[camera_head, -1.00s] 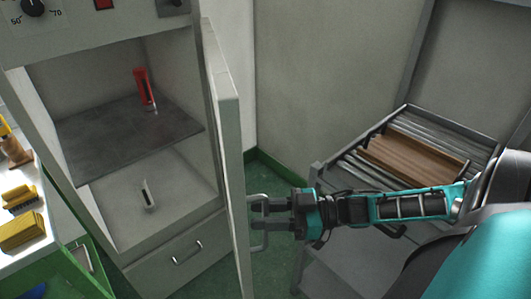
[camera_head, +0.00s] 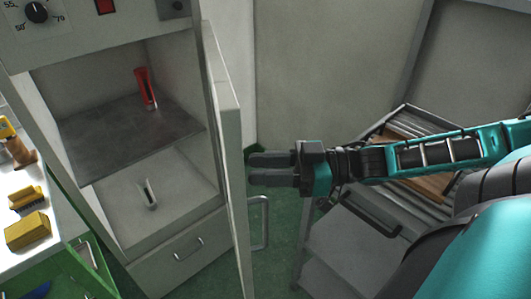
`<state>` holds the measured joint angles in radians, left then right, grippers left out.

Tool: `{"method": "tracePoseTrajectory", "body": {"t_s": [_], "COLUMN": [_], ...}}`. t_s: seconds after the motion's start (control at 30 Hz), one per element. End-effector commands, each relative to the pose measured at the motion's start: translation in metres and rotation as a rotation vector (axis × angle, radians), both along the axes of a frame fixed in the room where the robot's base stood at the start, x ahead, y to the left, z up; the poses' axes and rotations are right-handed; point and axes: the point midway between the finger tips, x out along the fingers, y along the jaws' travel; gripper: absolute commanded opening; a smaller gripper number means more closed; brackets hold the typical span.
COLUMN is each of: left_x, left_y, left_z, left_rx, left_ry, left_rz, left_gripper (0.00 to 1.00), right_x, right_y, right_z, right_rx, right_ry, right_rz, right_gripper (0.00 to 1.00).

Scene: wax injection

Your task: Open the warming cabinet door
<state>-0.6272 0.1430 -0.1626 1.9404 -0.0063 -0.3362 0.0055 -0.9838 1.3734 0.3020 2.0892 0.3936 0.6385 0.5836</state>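The warming cabinet (camera_head: 175,255) stands at the left with its front open. Its door (camera_head: 232,150) is swung out toward me and shows nearly edge-on. The door's bar handle (camera_head: 265,222) is on the right face of the door, low down. Inside the cabinet, a red object (camera_head: 145,88) stands on the dark shelf (camera_head: 125,140), and a small pale object (camera_head: 148,195) stands on the floor below. My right gripper (camera_head: 252,170) is above the handle and clear of it, its fingers pointing left at the door. A narrow gap shows between the fingers, which hold nothing. My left gripper is out of view.
A metal rack (camera_head: 345,245) with a wooden board on rollers stands at the right, partly behind my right arm. A bench (camera_head: 60,235) with yellow brushes or blocks is at the far left. Green floor (camera_head: 285,210) shows between door and rack.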

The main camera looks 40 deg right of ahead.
Motion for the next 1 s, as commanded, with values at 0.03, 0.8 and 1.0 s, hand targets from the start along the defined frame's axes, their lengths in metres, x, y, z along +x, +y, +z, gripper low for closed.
{"method": "tracePoseTrajectory", "body": {"t_s": [0.03, 0.8, 1.0], "left_x": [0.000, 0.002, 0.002], "left_y": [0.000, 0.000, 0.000], "left_z": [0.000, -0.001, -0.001], "left_rx": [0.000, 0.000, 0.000], "left_ry": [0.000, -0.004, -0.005], "left_rz": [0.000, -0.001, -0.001], "left_gripper": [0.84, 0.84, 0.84], "right_x": [-0.001, 0.000, 0.001], "right_y": [0.001, 0.000, -0.013], "right_z": [0.002, 0.031, 0.020], "right_rx": [0.000, -0.001, -0.021], "right_ry": [0.003, 0.001, 0.000], "right_rz": [0.003, 0.000, -0.064], "right_gripper": [0.35, 0.34, 0.15]}}
